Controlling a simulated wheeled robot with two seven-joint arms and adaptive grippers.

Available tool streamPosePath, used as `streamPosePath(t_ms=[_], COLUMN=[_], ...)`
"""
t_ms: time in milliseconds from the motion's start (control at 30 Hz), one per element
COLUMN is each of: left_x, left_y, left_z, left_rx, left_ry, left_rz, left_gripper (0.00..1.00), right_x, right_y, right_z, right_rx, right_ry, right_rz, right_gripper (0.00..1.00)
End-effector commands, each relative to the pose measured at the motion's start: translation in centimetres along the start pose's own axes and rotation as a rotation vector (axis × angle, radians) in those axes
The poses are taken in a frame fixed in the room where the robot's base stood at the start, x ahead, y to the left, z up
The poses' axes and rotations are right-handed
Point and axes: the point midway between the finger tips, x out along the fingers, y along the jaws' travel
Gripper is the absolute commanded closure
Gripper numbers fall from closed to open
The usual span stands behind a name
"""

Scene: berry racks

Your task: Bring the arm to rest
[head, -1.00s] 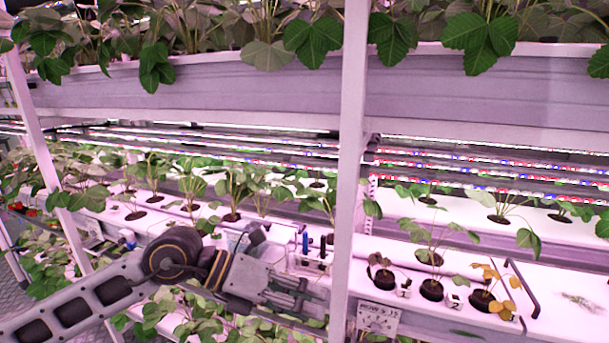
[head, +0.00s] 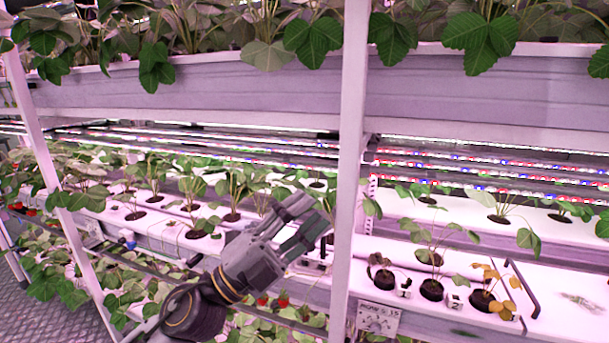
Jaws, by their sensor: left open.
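My left gripper (head: 306,222) is open and empty. It points up and to the right, in front of the middle shelf and just left of the white rack post (head: 351,150). My left arm comes in from the bottom left, and only its last part shows. The gripper hides part of the plants and the tray edge behind it. I cannot tell whether it touches any leaves. My right gripper is not in view.
Green plants (head: 232,185) stand in holes of the white middle tray. Right of the post are potted plants, one yellowing (head: 485,292), and a black handle (head: 522,290). A sign (head: 379,318) hangs on the tray edge. Red berries (head: 272,300) show below. Grey floor shows at lower left.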

Motion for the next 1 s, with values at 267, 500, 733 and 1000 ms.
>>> streamPosePath(t_ms=[267,500,733,1000], left_x=[-3.0,-7.8,-13.9,-22.6], left_y=[-0.1,2.1,5.9,11.9], left_z=[6.3,11.7,15.4,17.0], left_rx=[-0.192,-0.353,-0.507,-0.688], left_ry=[-0.321,-0.619,-0.911,-1.256], left_rz=[-0.113,-0.156,-0.152,-0.089], left_gripper=[0.6,0.6,0.6,0.6], right_x=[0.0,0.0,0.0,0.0], right_y=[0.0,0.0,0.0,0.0], right_z=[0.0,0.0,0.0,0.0], right_rx=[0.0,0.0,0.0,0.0], right_ry=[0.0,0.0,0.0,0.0], right_rz=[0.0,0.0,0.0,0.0], right_gripper=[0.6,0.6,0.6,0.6])
